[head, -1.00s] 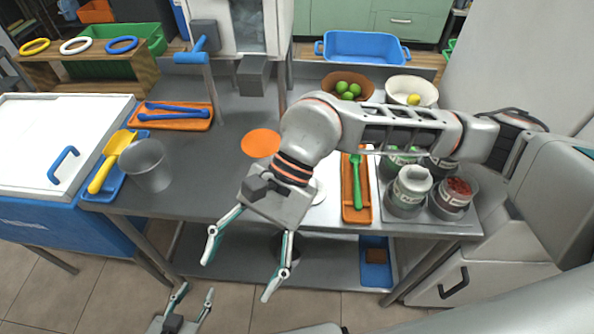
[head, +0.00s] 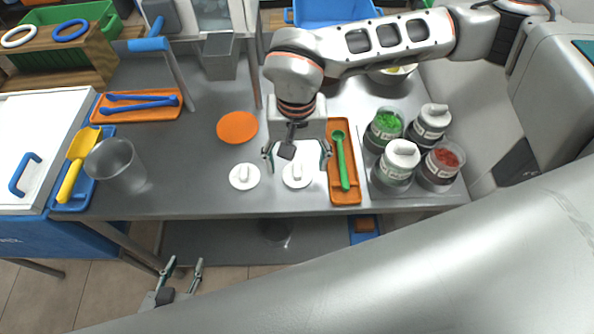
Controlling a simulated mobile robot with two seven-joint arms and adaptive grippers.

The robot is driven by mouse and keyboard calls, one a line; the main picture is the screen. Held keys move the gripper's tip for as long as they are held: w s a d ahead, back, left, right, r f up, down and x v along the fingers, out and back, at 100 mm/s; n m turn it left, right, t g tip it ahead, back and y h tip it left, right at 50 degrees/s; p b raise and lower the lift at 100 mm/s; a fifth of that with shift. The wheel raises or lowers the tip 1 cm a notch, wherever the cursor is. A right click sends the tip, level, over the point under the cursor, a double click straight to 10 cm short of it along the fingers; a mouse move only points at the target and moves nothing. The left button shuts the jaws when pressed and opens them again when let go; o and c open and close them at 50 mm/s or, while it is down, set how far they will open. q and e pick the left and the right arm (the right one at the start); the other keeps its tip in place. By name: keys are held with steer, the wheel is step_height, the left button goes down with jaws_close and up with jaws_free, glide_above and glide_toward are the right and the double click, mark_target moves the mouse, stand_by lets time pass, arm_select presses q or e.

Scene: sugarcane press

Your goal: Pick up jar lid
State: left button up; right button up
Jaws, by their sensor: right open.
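Two round white jar lids with raised grips lie on the steel table: one lid (head: 244,177) at left, the other lid (head: 297,174) to its right. My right gripper (head: 297,158) points down over the right lid, fingers spread and empty, with the lid between or just beneath the fingertips; I cannot tell whether they touch it. Several jars stand at the right: an open jar with green contents (head: 385,126), an open jar with red contents (head: 443,163), and two jars with white lids (head: 400,165) (head: 432,121). My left gripper (head: 185,265) is open and empty, low in front of the table.
An orange tray with a green spoon (head: 342,160) lies just right of the right lid. An orange disc (head: 237,127) lies behind the left lid. A metal cup (head: 116,165) and a yellow scoop (head: 75,165) are at left. The table between cup and left lid is clear.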

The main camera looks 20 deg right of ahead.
mark_target(297, 169)
steer(key=shift+f, duration=1.55)
steer(key=shift+w, duration=0.1)
steer(key=c, duration=0.9)
steer(key=shift+r, duration=0.15)
